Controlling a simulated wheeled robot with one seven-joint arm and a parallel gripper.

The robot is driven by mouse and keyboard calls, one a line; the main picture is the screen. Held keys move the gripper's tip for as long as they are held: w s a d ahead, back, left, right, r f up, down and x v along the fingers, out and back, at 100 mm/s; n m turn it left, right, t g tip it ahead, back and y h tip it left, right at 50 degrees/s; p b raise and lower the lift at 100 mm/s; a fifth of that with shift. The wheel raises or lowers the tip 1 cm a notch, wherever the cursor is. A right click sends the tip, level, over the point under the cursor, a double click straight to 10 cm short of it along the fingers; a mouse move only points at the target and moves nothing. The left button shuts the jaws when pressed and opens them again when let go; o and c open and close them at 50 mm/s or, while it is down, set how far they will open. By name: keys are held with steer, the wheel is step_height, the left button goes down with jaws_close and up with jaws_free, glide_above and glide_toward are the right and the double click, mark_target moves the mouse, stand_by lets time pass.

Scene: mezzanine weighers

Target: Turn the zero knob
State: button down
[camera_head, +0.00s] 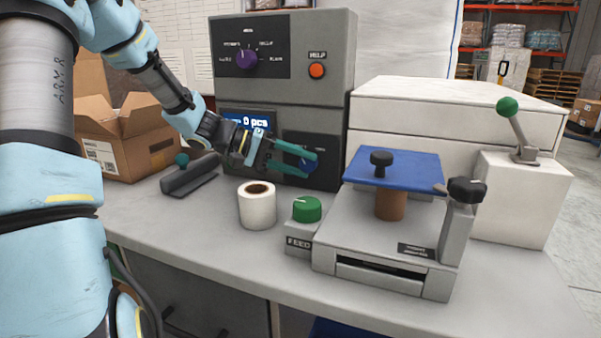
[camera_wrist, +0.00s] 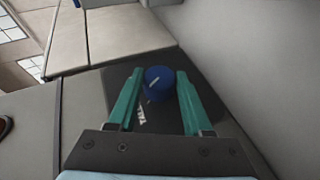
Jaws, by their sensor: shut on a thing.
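The zero knob is a blue round knob (camera_wrist: 158,82) with a pale pointer line, on a dark panel of the grey weigher (camera_head: 338,110). In the head view the blue knob (camera_head: 308,164) is partly hidden by my fingers. My gripper (camera_head: 300,163) has teal fingers, one on either side of the knob. In the wrist view my gripper (camera_wrist: 158,76) has its fingertips around the knob, shut on it. Part of a white label shows on the panel below the knob.
A purple selector knob (camera_head: 247,58) and an orange help button (camera_head: 317,70) are higher on the weigher. A white roll (camera_head: 257,208), a green feed knob (camera_head: 307,208) and a blue-topped platform (camera_head: 395,170) stand on the bench. A cardboard box (camera_head: 125,140) is at left.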

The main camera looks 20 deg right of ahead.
steer(key=shift+h, duration=0.3)
stand_by(0.4)
steer(key=shift+c, duration=1.6)
jaws_free()
steer(key=b+v, duration=0.1)
steer(key=v, duration=0.9)
steer(key=shift+w+a, duration=0.2)
steer(key=shift+a, duration=0.15)
steer(key=shift+r, duration=0.1)
